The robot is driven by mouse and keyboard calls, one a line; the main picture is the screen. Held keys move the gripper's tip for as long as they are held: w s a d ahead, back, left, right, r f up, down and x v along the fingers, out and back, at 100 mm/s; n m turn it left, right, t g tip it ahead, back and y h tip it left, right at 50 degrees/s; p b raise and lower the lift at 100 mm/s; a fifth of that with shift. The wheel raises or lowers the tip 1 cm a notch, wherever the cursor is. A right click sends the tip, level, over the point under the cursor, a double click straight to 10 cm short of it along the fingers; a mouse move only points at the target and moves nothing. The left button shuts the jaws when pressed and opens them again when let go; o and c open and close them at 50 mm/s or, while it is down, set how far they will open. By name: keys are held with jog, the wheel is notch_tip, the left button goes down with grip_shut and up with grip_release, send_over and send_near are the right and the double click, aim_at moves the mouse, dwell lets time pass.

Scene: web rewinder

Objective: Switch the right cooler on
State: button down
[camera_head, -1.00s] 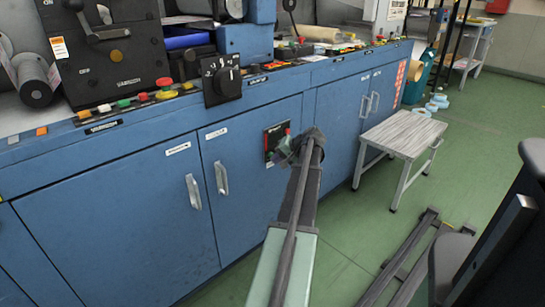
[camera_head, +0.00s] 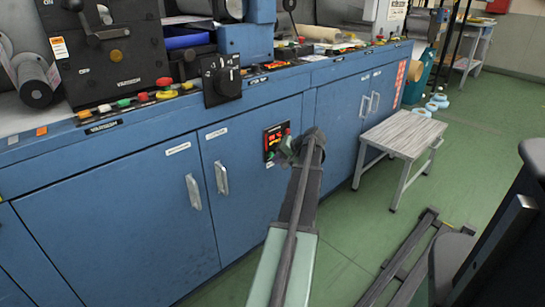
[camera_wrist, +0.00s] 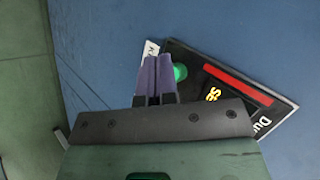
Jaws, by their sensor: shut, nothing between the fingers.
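The cooler's control panel (camera_head: 270,133) is a small black plate on the blue cabinet front, left of my gripper in the head view. Its display is lit with orange-red digits. In the wrist view the panel (camera_wrist: 275,110) shows a red bar, lit yellow characters (camera_wrist: 213,94) and a glowing green button (camera_wrist: 180,72). My gripper (camera_wrist: 157,62) is shut and empty. Its fingertips are right beside the green button and cover part of it; I cannot tell whether they touch it. In the head view my arm hides part of the gripper (camera_head: 284,153).
The blue cabinet (camera_head: 110,210) has doors with metal handles (camera_head: 193,191). A black rotary switch (camera_head: 222,80) and several push buttons line its top edge. A small grey stool (camera_head: 405,133) stands right of my arm. Green floor is open beyond it.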

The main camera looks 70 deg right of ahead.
jog(key=shift+s+a, duration=0.15)
jog(key=shift+s, duration=0.25)
jog(key=shift+s, duration=0.1)
jog(key=s, duration=0.1)
jog(key=s+a, duration=0.1)
jog(key=s, duration=0.1)
jog(key=s+a, duration=0.1)
jog(key=shift+s, duration=0.25)
dwell(0.6)
